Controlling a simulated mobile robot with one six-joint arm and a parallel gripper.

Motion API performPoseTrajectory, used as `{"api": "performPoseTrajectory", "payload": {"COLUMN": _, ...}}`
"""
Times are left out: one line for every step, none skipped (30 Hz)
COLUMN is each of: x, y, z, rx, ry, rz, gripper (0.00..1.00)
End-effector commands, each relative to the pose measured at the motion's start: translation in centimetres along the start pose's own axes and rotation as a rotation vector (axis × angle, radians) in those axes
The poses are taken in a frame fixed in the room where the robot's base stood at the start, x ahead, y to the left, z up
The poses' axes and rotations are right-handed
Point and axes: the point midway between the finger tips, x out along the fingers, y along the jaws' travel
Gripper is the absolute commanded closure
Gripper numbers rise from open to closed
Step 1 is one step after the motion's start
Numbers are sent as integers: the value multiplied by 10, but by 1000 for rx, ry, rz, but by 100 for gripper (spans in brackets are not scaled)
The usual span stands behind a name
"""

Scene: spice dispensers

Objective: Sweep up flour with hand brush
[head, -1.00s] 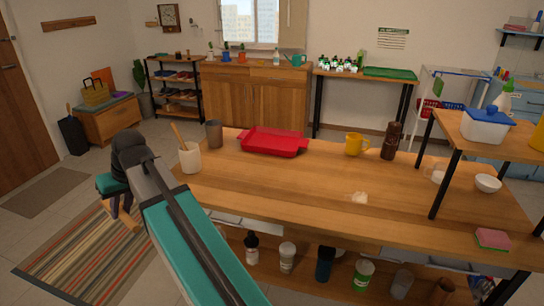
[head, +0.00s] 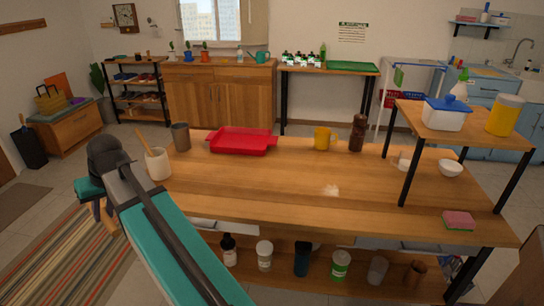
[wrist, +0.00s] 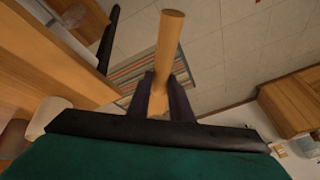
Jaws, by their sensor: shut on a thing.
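My gripper (wrist: 158,105) is shut on a light wooden handle (wrist: 169,48), seen between its dark fingers in the wrist view. This looks like the hand brush's handle; no bristles can be made out. In the head view my arm reaches out at the left, beside the table's left end, and its fingers are mostly hidden. A small white patch of flour (head: 331,191) lies on the wooden table (head: 250,185), right of its middle and well apart from my gripper.
On the table stand a red tray (head: 243,148), a cream pot (head: 158,164) with a wooden utensil, a dark cup (head: 181,137), a yellow mug (head: 324,139) and a brown mill (head: 357,133). A raised shelf (head: 410,110) and a pink sponge (head: 458,221) are at the right. Table around the flour is clear.

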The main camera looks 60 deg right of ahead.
Motion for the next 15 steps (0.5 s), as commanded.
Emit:
{"api": "performPoseTrajectory", "payload": {"x": -4, "y": 18, "z": -2, "rx": 53, "ry": 10, "rz": 24, "gripper": 99}}
{"api": "performPoseTrajectory", "payload": {"x": -6, "y": 29, "z": -4, "rx": 87, "ry": 18, "rz": 38, "gripper": 99}}
{"api": "performPoseTrajectory", "payload": {"x": -8, "y": 43, "z": -6, "rx": 133, "ry": 28, "rz": 56, "gripper": 99}}
{"api": "performPoseTrajectory", "payload": {"x": -10, "y": 55, "z": -6, "rx": 170, "ry": 36, "rz": 72, "gripper": 99}}
{"api": "performPoseTrajectory", "payload": {"x": -12, "y": 66, "z": -7, "rx": 208, "ry": 44, "rz": 87, "gripper": 99}}
{"api": "performPoseTrajectory", "payload": {"x": -14, "y": 82, "z": -8, "rx": 258, "ry": 55, "rz": 108, "gripper": 99}}
{"api": "performPoseTrajectory", "payload": {"x": -16, "y": 93, "z": -9, "rx": 295, "ry": 64, "rz": 124, "gripper": 99}}
{"api": "performPoseTrajectory", "payload": {"x": -18, "y": 104, "z": -9, "rx": 333, "ry": 72, "rz": 139, "gripper": 99}}
{"api": "performPoseTrajectory", "payload": {"x": -21, "y": 120, "z": -9, "rx": 383, "ry": 82, "rz": 160, "gripper": 99}}
{"api": "performPoseTrajectory", "payload": {"x": -23, "y": 131, "z": -9, "rx": 420, "ry": 89, "rz": 175, "gripper": 99}}
{"api": "performPoseTrajectory", "payload": {"x": -26, "y": 143, "z": -8, "rx": 458, "ry": 98, "rz": 191, "gripper": 99}}
{"api": "performPoseTrajectory", "payload": {"x": -29, "y": 158, "z": -8, "rx": 507, "ry": 109, "rz": 211, "gripper": 99}}
{"api": "performPoseTrajectory", "payload": {"x": -31, "y": 170, "z": -7, "rx": 545, "ry": 117, "rz": 227, "gripper": 99}}
{"api": "performPoseTrajectory", "payload": {"x": -34, "y": 181, "z": -6, "rx": 581, "ry": 125, "rz": 243, "gripper": 99}}
{"api": "performPoseTrajectory", "payload": {"x": -38, "y": 196, "z": -4, "rx": 631, "ry": 135, "rz": 263, "gripper": 99}}
